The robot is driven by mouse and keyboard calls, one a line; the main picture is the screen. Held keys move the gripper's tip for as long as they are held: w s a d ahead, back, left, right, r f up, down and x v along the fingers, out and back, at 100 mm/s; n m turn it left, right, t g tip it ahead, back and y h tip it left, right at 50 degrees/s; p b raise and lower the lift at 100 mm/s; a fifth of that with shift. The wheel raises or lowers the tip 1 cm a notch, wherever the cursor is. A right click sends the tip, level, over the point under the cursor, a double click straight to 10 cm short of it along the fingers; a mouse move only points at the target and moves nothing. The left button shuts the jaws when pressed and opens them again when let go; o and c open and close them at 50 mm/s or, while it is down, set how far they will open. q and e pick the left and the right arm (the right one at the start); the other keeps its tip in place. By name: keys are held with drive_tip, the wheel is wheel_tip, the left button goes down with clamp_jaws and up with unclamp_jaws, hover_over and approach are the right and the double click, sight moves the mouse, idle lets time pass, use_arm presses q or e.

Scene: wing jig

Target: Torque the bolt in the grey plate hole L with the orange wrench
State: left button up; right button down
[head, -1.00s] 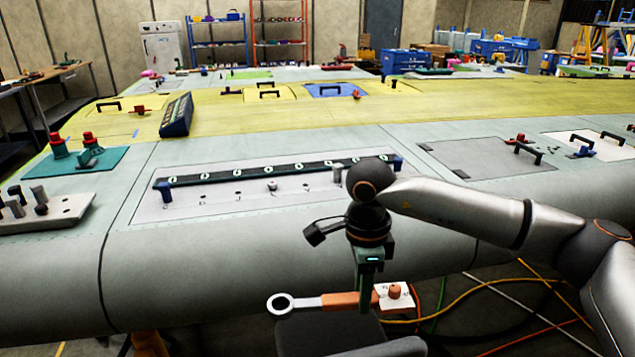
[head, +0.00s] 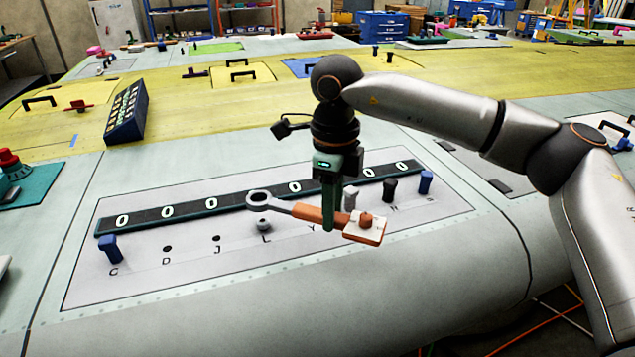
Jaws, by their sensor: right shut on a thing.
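The grey plate (head: 190,270) lies on the wing, with a row of lettered holes along its front. A grey bolt (head: 263,225) stands in the hole at letter L. My right gripper (head: 329,215) is shut on the orange handle of the wrench (head: 310,214). The wrench is roughly level, its grey ring end pointing left. In the picture the ring appears just above the bolt head, apart from it; its height over the bolt is hard to judge. A white block with an orange knob shows at the handle's right end. My left gripper is out of view.
A dark bar (head: 160,215) with several white zeros runs behind the holes, partly behind the wrench. A blue post (head: 110,248) stands near C, another (head: 425,182) at the right end. Grey and black pegs stand right of the gripper. A dark keypad box (head: 127,112) sits farther back.

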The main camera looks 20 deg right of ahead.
drive_tip(key=shift+w, duration=0.4)
drive_tip(key=shift+s+f+b, duration=0.15)
drive_tip(key=shift+f+b, duration=0.45)
drive_tip(key=shift+f, duration=0.1)
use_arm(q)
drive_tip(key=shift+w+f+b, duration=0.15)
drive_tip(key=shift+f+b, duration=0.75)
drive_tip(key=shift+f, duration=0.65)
use_arm(e)
drive_tip(key=shift+f, duration=1.4)
drive_tip(key=shift+d, duration=0.1)
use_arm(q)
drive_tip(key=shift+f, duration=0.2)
use_arm(e)
drive_tip(key=shift+f, duration=0.15)
use_arm(q)
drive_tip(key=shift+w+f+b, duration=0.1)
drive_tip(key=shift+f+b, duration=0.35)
drive_tip(key=shift+b, duration=0.2)
use_arm(e)
drive_tip(key=shift+f, duration=0.6)
